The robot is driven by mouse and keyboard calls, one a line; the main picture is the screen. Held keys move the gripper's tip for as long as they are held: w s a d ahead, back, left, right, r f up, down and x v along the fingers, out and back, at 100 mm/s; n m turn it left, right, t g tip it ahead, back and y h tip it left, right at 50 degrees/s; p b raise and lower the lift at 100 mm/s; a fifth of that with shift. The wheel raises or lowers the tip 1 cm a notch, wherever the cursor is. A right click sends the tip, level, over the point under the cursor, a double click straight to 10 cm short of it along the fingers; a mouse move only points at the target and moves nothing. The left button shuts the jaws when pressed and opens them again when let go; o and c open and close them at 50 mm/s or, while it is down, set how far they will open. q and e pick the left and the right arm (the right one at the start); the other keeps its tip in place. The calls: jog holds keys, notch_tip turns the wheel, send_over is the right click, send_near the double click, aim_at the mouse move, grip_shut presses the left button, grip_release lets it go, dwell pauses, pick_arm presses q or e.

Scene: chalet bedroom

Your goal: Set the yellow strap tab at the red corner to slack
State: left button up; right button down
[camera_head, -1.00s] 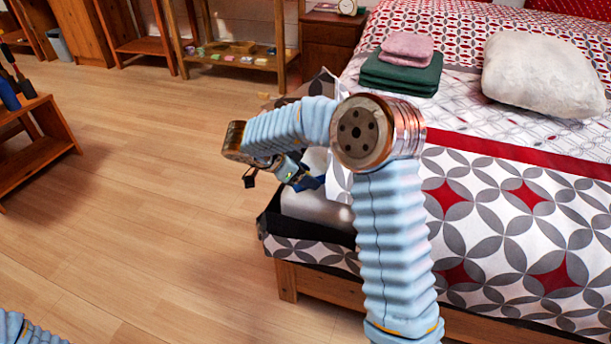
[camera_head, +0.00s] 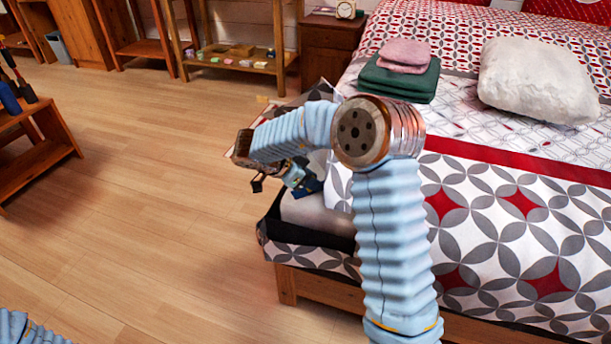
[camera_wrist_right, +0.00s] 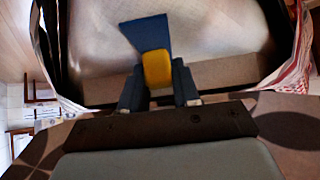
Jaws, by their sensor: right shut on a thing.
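In the right wrist view, the yellow strap tab (camera_wrist_right: 157,68) sits between the two dark fingers of my right gripper (camera_wrist_right: 158,88), which is shut on it. A blue strap piece (camera_wrist_right: 147,35) extends beyond the tab over a pale surface. In the head view, my right arm reaches across to the near-left corner of the bed, and my right gripper (camera_head: 308,187) is low at that corner, partly hidden by the arm. The tab cannot be made out in the head view. No red corner mark is clearly visible. My left gripper is not in view.
The bed (camera_head: 500,210) with its patterned cover fills the right side. Folded green towels (camera_head: 400,80), a pink towel (camera_head: 407,52) and a white pillow (camera_head: 537,78) lie on it. A wooden bench (camera_head: 40,150) stands at left. The floor (camera_head: 150,200) between is clear.

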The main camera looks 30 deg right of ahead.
jog(key=shift+d+r, duration=0.15)
jog(key=shift+d, duration=0.2)
jog(key=shift+f, duration=0.2)
jog(key=c, duration=0.9)
grip_release()
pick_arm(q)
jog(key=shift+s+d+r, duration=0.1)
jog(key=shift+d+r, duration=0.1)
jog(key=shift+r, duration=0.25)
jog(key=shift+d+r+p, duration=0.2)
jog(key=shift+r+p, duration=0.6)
pick_arm(e)
jog(key=v, duration=1.3)
jog(key=shift+s+a+r, duration=0.1)
jog(key=shift+a+r, duration=0.15)
jog(key=shift+r, duration=0.05)
